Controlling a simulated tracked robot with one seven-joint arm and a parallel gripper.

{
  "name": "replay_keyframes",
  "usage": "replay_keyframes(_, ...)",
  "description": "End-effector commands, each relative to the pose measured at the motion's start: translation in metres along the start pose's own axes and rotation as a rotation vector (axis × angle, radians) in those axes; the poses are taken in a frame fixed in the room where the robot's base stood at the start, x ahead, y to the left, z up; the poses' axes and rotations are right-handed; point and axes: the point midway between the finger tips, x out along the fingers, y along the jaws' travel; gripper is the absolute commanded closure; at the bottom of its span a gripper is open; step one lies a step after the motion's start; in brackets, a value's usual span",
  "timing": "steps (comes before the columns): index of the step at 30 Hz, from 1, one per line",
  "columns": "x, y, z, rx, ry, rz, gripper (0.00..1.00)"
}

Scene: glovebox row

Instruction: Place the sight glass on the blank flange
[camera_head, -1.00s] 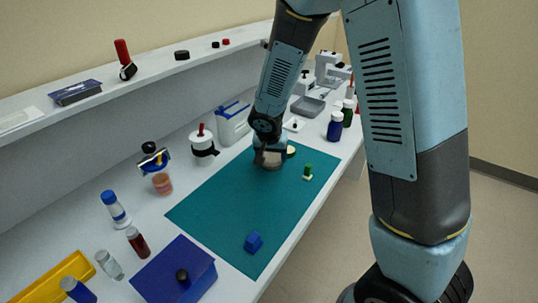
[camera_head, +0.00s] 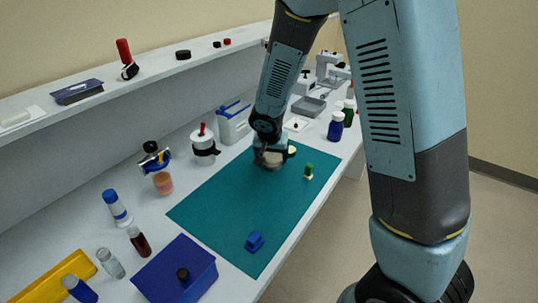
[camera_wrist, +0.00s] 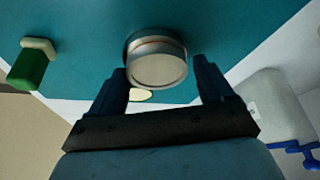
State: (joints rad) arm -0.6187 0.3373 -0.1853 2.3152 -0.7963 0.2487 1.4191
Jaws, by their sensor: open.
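A round silver metal piece (camera_wrist: 157,66) with a pale flat face stands on the teal mat between my open fingertips. Its side shows a thin reddish line, with a darker metal band beyond it, like two stacked round parts. It looks like the sight glass and the blank flange together, but I cannot tell the parts apart for sure. In the head view its pale body (camera_head: 270,163) shows low beside my gripper, partly hidden. My gripper (camera_wrist: 160,68) is open, one finger on each side of the piece, with gaps visible.
A small cream disc (camera_head: 291,150) and a green block on a cream foot (camera_head: 308,172) lie near my gripper on the teal mat (camera_head: 225,205). A blue block (camera_head: 254,242) sits at the mat's near end. Bottles and a white-blue container (camera_head: 233,125) stand around; the mat's middle is clear.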

Motion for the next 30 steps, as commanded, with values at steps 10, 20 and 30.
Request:
replay_keyframes(10, -0.032, 0.004, 0.001, 0.002, -0.006, 0.007, 0.02)
replay_keyframes(20, -0.084, 0.002, 0.000, 0.001, -0.002, 0.003, 0.02)
replay_keyframes(30, -0.120, 0.001, 0.000, -0.001, -0.003, 0.004, 0.02)
